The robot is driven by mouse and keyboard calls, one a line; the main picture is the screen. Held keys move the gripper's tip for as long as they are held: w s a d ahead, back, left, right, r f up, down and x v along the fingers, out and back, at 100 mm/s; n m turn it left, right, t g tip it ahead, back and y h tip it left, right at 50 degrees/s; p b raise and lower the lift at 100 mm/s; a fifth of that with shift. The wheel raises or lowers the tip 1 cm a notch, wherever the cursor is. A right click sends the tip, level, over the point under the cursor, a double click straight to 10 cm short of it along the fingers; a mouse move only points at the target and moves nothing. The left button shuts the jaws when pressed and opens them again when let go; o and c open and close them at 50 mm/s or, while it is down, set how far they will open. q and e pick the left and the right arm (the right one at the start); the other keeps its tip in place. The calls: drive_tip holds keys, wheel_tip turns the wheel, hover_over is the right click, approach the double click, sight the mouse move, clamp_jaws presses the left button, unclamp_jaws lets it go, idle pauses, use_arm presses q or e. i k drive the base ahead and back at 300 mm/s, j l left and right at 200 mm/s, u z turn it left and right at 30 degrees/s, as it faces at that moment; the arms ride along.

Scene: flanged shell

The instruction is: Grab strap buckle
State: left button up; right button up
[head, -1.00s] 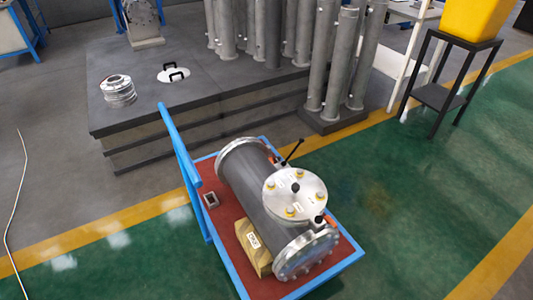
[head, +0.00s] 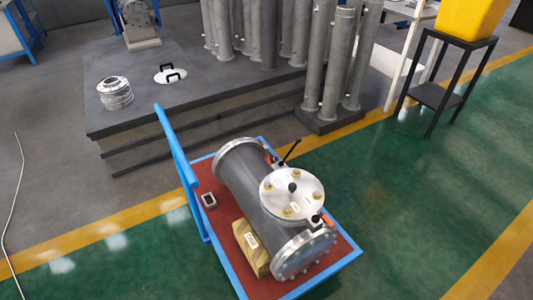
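The flanged shell (head: 243,178), a grey cylinder with metal flanges at both ends, lies on a red cart bed with a blue frame (head: 215,250). A round bolted cover (head: 291,194) with yellow caps sits on its upper side. A black lever (head: 291,152) sticks up beside the cover, near an orange piece (head: 276,164). A small grey square frame (head: 208,200), possibly the buckle, lies on the red bed left of the shell. A wooden block (head: 248,244) with a white label is against the shell. Neither gripper is in view.
A dark stepped platform (head: 200,118) stands behind the cart, with a stacked metal part (head: 115,93) and a white lid with black handles (head: 170,74). Upright grey pipes (head: 315,60) and a black stand (head: 440,92) with a yellow bin are behind. Green floor right of the cart is clear.

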sight(265, 148)
drive_tip(key=l+z, duration=0.2)
drive_tip(key=z, duration=0.25)
drive_tip(key=l+z, duration=0.2)
drive_tip(key=z, duration=0.25)
drive_tip(key=i+l+z, duration=0.4)
drive_tip(key=i+l, duration=0.25)
drive_tip(key=l, duration=0.15)
drive_tip(key=i+l+z, duration=0.4)
drive_tip(key=i+l, duration=0.25)
drive_tip(key=i+u, duration=0.2)
drive_tip(key=i, duration=0.25)
drive_tip(key=i+l+u, duration=0.2)
drive_tip(key=i, duration=0.2)
drive_tip(key=i+l+u, duration=0.2)
drive_tip(key=i, duration=0.25)
drive_tip(key=i+l+u, duration=0.2)
drive_tip(key=i, duration=0.2)
drive_tip(key=i+j+u, duration=0.25)
drive_tip(key=u, duration=0.2)
drive_tip(key=i+j+u, duration=0.1)
drive_tip(key=i+u, duration=0.8)
drive_tip(key=i+l+u, duration=0.15)
drive_tip(key=i+u, duration=0.3)
drive_tip(key=k, duration=0.05)
